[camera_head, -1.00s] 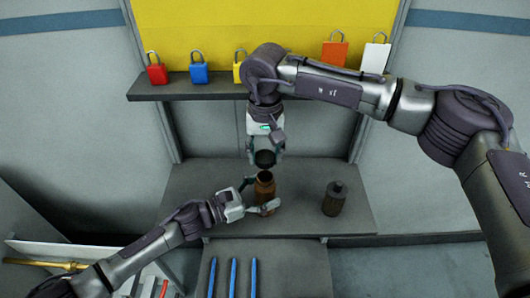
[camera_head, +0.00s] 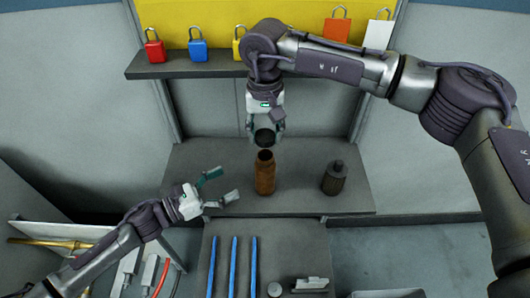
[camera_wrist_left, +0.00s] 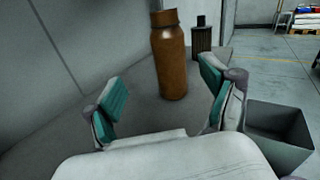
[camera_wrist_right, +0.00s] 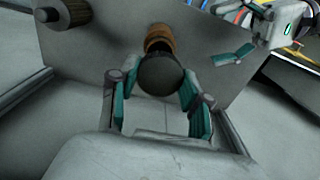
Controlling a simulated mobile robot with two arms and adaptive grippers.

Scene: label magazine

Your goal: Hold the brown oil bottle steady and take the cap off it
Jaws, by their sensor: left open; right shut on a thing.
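The brown oil bottle (camera_head: 265,176) stands upright on the grey lower shelf, its mouth uncovered. It also shows in the left wrist view (camera_wrist_left: 171,62) and partly in the right wrist view (camera_wrist_right: 158,36). My right gripper (camera_head: 265,130) is shut on the dark round cap (camera_head: 264,137) and holds it above the bottle, apart from it. The cap fills the space between the fingers in the right wrist view (camera_wrist_right: 160,75). My left gripper (camera_head: 216,187) is open and empty, to the left of the bottle and apart from it.
A dark ribbed bottle with a cap (camera_head: 334,178) stands on the lower shelf (camera_head: 300,204) to the right. Several padlocks stand on the upper shelf (camera_head: 190,61). Blue rods (camera_head: 233,265) lie in front below. The shelf between the two bottles is clear.

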